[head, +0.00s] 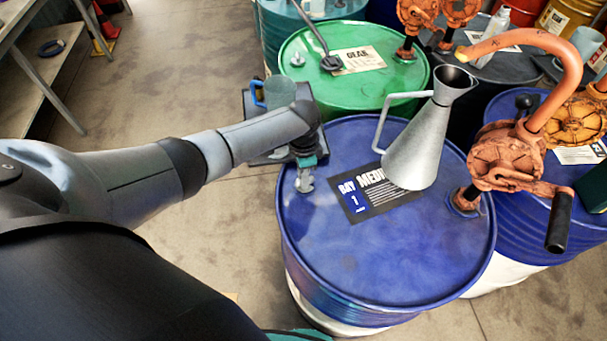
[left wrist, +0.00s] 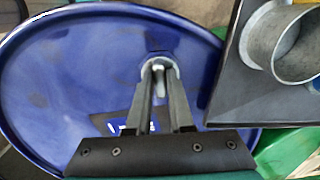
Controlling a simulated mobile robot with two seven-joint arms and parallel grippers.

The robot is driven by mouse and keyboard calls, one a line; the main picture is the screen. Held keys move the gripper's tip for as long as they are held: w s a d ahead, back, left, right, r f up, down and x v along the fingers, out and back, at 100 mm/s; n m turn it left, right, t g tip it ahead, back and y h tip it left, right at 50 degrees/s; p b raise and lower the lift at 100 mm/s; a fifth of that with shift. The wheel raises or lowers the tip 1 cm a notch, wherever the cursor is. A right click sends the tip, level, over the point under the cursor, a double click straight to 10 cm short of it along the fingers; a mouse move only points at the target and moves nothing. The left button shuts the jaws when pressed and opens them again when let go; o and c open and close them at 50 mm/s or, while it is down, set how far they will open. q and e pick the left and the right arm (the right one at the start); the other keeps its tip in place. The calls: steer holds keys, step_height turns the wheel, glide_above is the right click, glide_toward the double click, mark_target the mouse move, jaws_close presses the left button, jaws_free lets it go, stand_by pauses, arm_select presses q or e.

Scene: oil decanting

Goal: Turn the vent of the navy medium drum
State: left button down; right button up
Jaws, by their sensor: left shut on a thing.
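The navy medium drum (head: 400,255) stands upright in the middle of the head view, with a label (head: 362,200) on its lid. The lid also fills much of the left wrist view (left wrist: 60,80). The vent (head: 304,184) is a small pale metal fitting near the lid's left edge. It shows in the left wrist view (left wrist: 158,66) between my fingertips. My left gripper (head: 305,165) reaches in from the left over the vent. Its two fingers (left wrist: 159,84) are shut on the vent. My right gripper is not in view.
A metal pouring can (head: 415,150) stands on the drum lid. An orange hand pump (head: 505,155) rises at the lid's right edge. A green gear drum (head: 355,85) stands behind. A dark tray (head: 258,115) with a blue-handled jug (head: 278,93) sits beyond my left gripper.

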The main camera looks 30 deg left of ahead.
arm_select(q)
steer(key=m, duration=0.4)
steer(key=shift+w+m, duration=0.1)
steer(key=shift+m, duration=0.3)
stand_by(0.4)
steer(key=c, duration=0.8)
jaws_free()
steer(key=shift+r, duration=0.15)
step_height(320, 180, up, 15)
steer(key=p, duration=0.2)
